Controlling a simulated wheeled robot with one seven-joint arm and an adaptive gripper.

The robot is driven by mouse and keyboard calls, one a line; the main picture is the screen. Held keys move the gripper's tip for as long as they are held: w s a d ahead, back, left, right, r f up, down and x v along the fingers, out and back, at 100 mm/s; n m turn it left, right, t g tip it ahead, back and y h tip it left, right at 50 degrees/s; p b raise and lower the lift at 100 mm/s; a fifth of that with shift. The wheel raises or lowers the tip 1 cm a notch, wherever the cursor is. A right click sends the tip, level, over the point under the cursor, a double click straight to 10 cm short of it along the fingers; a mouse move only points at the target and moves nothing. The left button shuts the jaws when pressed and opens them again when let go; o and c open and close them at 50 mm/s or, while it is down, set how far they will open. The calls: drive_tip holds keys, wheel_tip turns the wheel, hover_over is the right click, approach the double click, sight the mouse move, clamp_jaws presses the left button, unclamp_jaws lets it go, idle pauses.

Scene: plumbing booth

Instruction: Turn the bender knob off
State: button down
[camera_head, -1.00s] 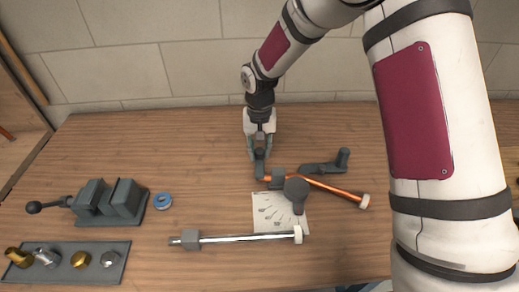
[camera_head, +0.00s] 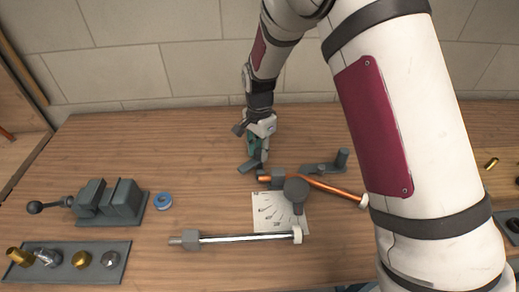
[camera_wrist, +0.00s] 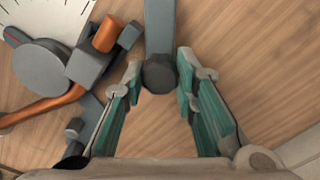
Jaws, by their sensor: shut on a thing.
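The bender is a dark grey assembly with a round disc (camera_head: 297,189) and a block (camera_head: 278,179), and a copper pipe (camera_head: 330,188) runs through it. In the wrist view its disc (camera_wrist: 41,66) and the pipe (camera_wrist: 45,110) lie at the left. The dark round knob (camera_wrist: 160,76) sits at the end of a grey lever (camera_wrist: 159,28), between my fingertips. My gripper (camera_head: 254,157) reaches down from behind at the bender's far left and is shut on the knob. In the head view the fingers mostly hide the knob; a piece of lever (camera_head: 246,168) shows below them.
A grey vise (camera_head: 113,200) and a blue tape ring (camera_head: 164,201) stand at the left. A tray (camera_head: 121,268) holds several fittings. A rod (camera_head: 245,237) lies in front of a paper sheet (camera_head: 266,216).

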sight(259, 150)
drive_tip(key=m, duration=0.3)
drive_tip(key=shift+m+p, duration=0.3)
drive_tip(key=shift+p, duration=0.1)
drive_tip(key=shift+m+p, duration=0.4)
drive_tip(key=shift+m, duration=1.4)
drive_tip(key=c, duration=1.3)
unclamp_jaws()
wheel_tip(259, 150, up, 12)
